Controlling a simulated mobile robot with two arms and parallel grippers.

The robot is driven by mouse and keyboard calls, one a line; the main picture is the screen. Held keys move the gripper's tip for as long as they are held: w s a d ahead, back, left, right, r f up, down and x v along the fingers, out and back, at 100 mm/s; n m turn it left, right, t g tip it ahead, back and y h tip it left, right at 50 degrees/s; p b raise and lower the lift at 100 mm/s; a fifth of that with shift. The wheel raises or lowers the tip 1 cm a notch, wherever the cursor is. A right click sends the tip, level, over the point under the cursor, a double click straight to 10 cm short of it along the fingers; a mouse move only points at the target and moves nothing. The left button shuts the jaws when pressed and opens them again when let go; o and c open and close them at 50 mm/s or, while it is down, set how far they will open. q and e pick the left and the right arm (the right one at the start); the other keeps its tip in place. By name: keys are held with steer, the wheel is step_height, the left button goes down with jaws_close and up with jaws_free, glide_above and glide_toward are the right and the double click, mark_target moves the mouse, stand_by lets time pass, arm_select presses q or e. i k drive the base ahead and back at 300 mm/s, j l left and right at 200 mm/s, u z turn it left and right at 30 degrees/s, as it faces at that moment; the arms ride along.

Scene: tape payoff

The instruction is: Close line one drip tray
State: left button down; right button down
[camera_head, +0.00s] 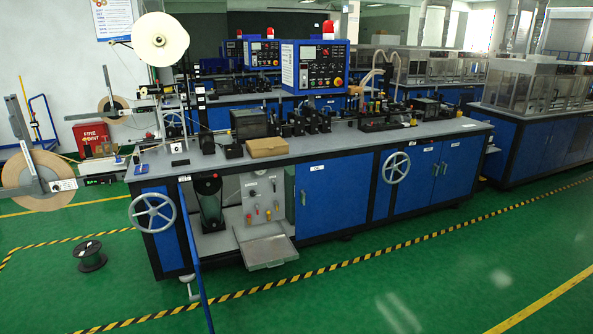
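The drip tray (268,250) is a shallow grey metal tray low on the front of the nearest blue machine (332,195). It sticks out from the open bay, below a light panel (262,192) with a gauge and coloured valve handles. A narrow blue panel (195,260), seen nearly edge-on, stands out at the left of the bay, like an open door. Neither of my grippers is in view.
A handwheel (152,213) is on the machine's left front, another (396,168) further right. A dark spool (90,257) lies on the green floor at left. The floor before the tray is clear, crossed by a yellow-black line (340,264).

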mark_target(273, 250)
steer(key=i+l+z, duration=0.15)
steer(key=i+z, duration=0.2)
steer(key=i, duration=0.55)
steer(key=i+j+z, duration=0.1)
steer(key=i+z, duration=0.3)
steer(key=i, duration=0.55)
